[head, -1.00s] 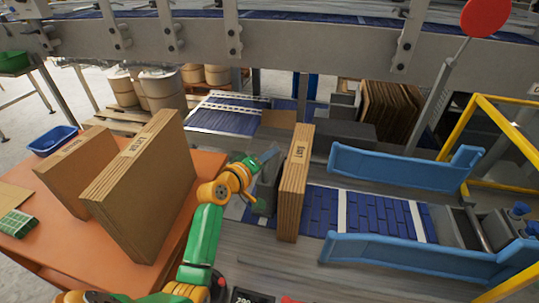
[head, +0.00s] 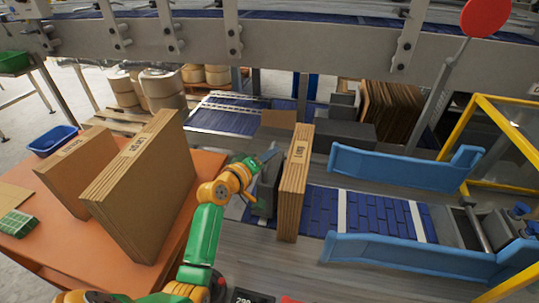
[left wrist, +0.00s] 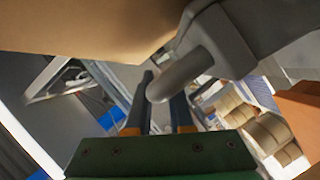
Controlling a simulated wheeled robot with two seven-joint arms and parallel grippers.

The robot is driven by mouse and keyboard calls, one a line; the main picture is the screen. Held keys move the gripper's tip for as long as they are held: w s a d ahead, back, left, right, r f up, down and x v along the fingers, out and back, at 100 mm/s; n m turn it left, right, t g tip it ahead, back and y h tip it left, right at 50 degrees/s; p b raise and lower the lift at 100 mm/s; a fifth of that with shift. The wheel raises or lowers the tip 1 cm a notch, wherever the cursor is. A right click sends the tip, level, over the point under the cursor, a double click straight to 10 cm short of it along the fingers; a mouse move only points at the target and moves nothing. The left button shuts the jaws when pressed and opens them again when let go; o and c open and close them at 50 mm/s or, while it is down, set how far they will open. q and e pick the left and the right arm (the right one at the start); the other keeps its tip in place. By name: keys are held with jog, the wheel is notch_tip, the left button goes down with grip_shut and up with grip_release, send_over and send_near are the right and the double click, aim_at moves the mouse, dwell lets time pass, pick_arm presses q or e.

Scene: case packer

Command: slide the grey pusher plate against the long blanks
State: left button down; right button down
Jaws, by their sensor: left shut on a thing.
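The grey pusher plate (head: 265,190) stands upright just left of the long blanks (head: 292,190). The long blanks are a brown upright stack with a dark printed label. The plate looks very close to their left face; I cannot tell whether it touches along its whole face. My left gripper (head: 262,161) is at the plate's left side, shut on its handle. In the left wrist view the grey rounded handle (left wrist: 188,72) lies at the dark fingers of the left gripper (left wrist: 160,100), and brown board fills the top. My right gripper is not in view.
An orange table (head: 185,225) at left carries two upright brown board stacks (head: 140,185) and a green item (head: 17,223). Blue guide rails (head: 400,170) flank the blue belt (head: 375,215) right of the blanks. A yellow frame (head: 510,125) stands at far right.

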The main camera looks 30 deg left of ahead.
pick_arm(q)
jog(key=shift+w+d+r+p, duration=0.1)
jog(key=shift+d+r+p, duration=0.1)
jog(key=shift+d+p, duration=0.45)
jog(key=shift+w+d+f, duration=0.1)
jog(key=shift+d+f, duration=0.05)
jog(key=shift+d, duration=0.15)
jog(key=c, duration=0.8)
grip_release()
